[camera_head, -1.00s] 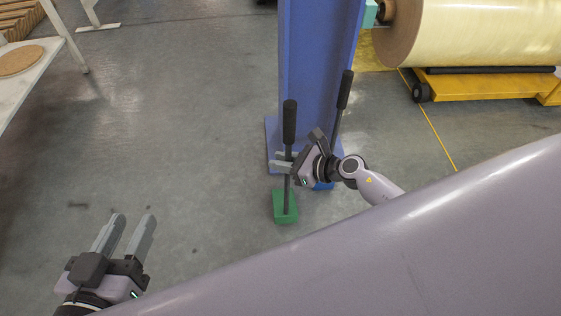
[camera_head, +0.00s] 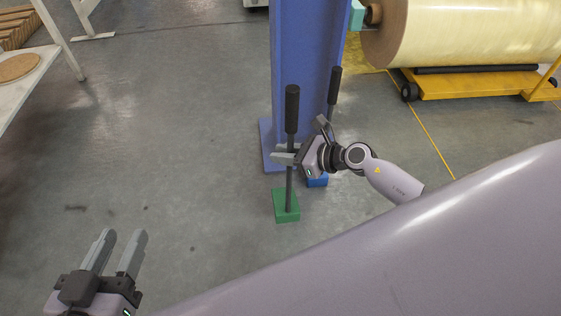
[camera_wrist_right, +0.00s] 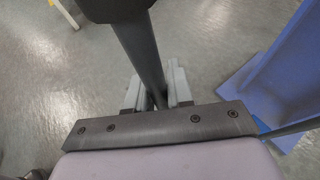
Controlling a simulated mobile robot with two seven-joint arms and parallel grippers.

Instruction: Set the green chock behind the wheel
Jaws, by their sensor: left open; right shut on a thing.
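The green chock (camera_head: 286,206) is a small green block with an upright dark rod and a thick black grip (camera_head: 292,110). It is in the middle of the head view, close to the floor. My right gripper (camera_head: 284,156) is shut on its rod below the black grip; the rod (camera_wrist_right: 143,50) also shows between the fingers in the right wrist view. I cannot tell whether the block touches the floor. My left gripper (camera_head: 120,250) is open and empty at the lower left. The wheel (camera_head: 409,92) is a small black one on the yellow cart at the upper right.
A blue column (camera_head: 308,70) stands just behind the chock. A blue chock (camera_head: 317,181) with its own handle (camera_head: 334,88) is beside it. The yellow cart (camera_head: 470,85) is below a large film roll (camera_head: 460,30). A table (camera_head: 25,75) is at left; the floor between is clear.

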